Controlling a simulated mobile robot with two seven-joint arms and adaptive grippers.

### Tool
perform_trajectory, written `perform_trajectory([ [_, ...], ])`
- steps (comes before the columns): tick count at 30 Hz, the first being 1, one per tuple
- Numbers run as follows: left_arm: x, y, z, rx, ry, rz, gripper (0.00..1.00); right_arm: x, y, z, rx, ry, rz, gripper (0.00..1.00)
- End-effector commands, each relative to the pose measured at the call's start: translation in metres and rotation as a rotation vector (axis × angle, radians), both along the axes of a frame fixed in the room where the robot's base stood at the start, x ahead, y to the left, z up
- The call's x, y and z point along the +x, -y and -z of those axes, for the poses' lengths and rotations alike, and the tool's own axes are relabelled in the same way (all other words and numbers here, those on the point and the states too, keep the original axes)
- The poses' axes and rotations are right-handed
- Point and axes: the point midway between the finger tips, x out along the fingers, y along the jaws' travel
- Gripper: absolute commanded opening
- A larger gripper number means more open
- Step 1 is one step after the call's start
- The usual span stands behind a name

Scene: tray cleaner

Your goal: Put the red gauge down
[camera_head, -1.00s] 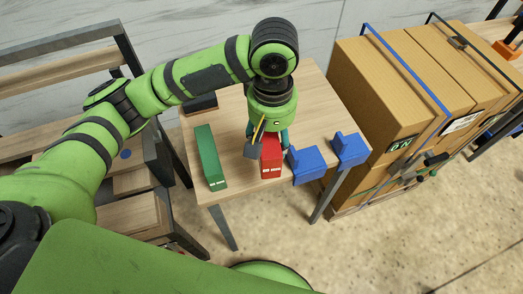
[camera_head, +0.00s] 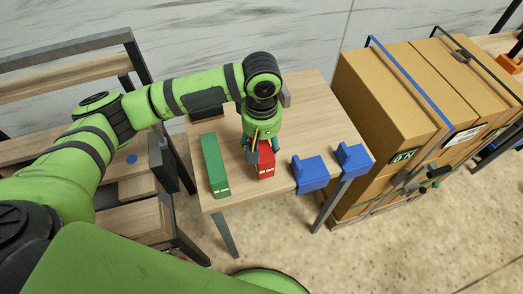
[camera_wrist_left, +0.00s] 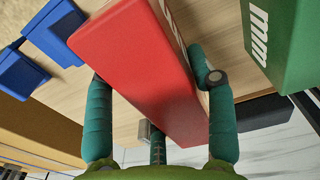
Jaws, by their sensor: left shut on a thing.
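The red gauge (camera_head: 265,167) is a long red block with pale marks on its front end. My left gripper (camera_head: 261,148) points down over the table and is shut on it. In the left wrist view the red gauge (camera_wrist_left: 135,62) lies between the teal fingers of my left gripper (camera_wrist_left: 152,80). My right gripper is not in view.
A green block (camera_head: 214,165) lies on the wooden table (camera_head: 231,205) left of the red gauge. Two blue holders (camera_head: 310,176) (camera_head: 352,160) are at the right front edge. A black box (camera_head: 206,107) is at the back left. Stacked cartons (camera_head: 387,105) stand to the right.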

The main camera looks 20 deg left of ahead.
Motion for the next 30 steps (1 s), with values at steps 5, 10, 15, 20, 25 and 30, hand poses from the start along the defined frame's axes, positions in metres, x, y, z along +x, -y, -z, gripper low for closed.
perform_trajectory([
  [5, -0.001, -0.001, 0.026, 0.003, -0.003, 0.001, 0.12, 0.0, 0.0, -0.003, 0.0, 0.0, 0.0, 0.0],
  [10, -0.001, 0.0, 0.037, 0.001, 0.0, 0.002, 0.12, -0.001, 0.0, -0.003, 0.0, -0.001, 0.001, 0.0],
  [15, -0.001, 0.0, 0.037, 0.001, 0.0, 0.002, 0.12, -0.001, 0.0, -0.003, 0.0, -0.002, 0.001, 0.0],
  [20, -0.001, 0.0, 0.039, 0.002, -0.001, 0.001, 0.63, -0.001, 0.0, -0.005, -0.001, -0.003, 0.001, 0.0],
  [25, -0.001, 0.0, 0.039, 0.002, -0.001, 0.001, 0.79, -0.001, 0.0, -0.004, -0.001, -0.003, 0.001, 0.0],
  [30, -0.001, 0.0, 0.039, 0.002, 0.0, 0.001, 0.79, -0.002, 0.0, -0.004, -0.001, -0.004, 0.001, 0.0],
])
